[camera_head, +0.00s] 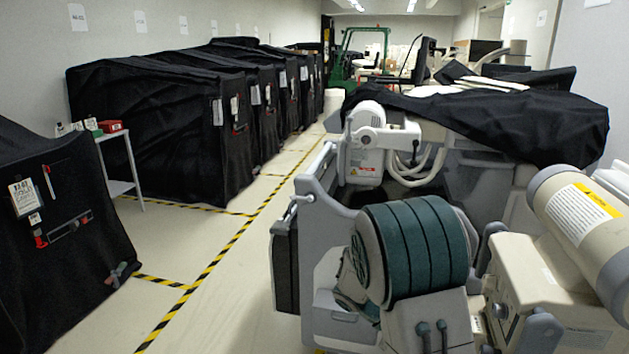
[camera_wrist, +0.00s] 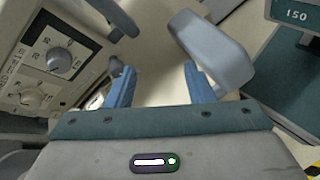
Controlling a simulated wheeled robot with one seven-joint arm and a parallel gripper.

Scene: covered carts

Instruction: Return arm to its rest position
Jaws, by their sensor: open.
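My gripper (camera_wrist: 158,78) shows in the wrist view, with two blue fingers standing well apart. It is open, and nothing is held between the fingers; a pale surface shows beyond them. A grey curved handle-like part (camera_wrist: 222,52) lies just beyond the right finger; I cannot tell whether they touch. A panel with round knobs (camera_wrist: 58,62) is at the left of the wrist view. I cannot pick out my gripper with certainty in the head view, among the beige and teal machine parts at the lower right.
Black covered carts (camera_head: 150,130) line the left wall, with another covered cart (camera_head: 60,250) nearer. A small side table (camera_head: 122,187) stands between them. Bulky equipment under a black cover (camera_head: 490,122) fills the right. The taped aisle floor (camera_head: 235,270) is clear. A green vehicle (camera_head: 345,65) is far back.

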